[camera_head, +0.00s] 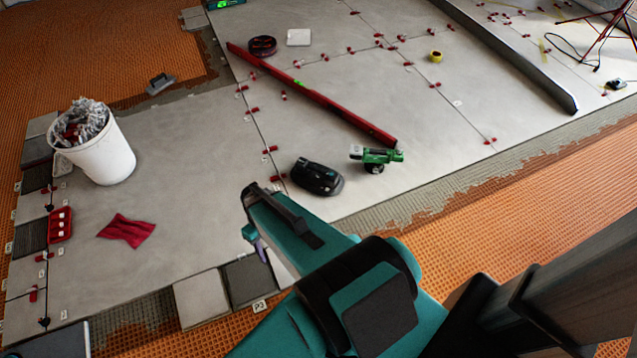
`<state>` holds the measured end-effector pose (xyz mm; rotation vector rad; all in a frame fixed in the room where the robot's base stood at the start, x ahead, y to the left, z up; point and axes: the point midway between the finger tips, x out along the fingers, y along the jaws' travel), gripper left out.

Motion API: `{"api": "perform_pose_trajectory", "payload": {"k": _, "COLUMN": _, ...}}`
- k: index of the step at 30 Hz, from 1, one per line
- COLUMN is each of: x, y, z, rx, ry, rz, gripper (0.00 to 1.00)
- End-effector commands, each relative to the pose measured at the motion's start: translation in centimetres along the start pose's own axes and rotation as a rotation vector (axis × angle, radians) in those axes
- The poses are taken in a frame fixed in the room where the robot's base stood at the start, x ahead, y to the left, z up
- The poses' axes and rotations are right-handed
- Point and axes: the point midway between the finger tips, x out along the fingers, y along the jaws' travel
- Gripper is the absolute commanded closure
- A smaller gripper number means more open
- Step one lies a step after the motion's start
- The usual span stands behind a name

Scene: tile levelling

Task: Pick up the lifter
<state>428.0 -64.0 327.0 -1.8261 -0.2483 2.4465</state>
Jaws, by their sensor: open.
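A green tool with a dark round foot (377,156) stands on the grey tiles, right of the middle of the view. A black, rounded tool (317,178) sits just left of it. Either could be the lifter; I cannot tell for certain which. My gripper (250,214) is at the end of my teal arm, in front of and to the left of both tools in the picture. It is open, with nothing seen in it, and apart from both tools. My arm hides part of the floor below it.
A long red level (315,95) lies behind the tools. A white bucket of debris (105,150), a red cloth (126,230) and a red tray (60,224) are at left. A trowel (160,84) and yellow tape (436,56) lie farther back. Small red levelling pieces line the joints.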

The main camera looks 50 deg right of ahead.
Motion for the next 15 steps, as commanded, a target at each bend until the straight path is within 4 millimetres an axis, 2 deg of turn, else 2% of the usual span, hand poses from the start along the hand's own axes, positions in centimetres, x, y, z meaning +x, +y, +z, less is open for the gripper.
{"api": "perform_pose_trajectory", "payload": {"k": 1, "x": 0.9, "y": 1.6, "z": -1.9, "rx": -0.004, "ry": 0.025, "rz": -0.011, "gripper": 0.59}}
{"api": "perform_pose_trajectory", "payload": {"k": 3, "x": 1.0, "y": 3.3, "z": -3.6, "rx": -0.017, "ry": 0.057, "rz": -0.024, "gripper": 0.59}}
{"api": "perform_pose_trajectory", "payload": {"k": 11, "x": 1.0, "y": 10.6, "z": -9.4, "rx": -0.068, "ry": 0.18, "rz": -0.053, "gripper": 0.59}}
{"api": "perform_pose_trajectory", "payload": {"k": 15, "x": 0.6, "y": 15.1, "z": -11.9, "rx": -0.094, "ry": 0.249, "rz": -0.054, "gripper": 0.59}}
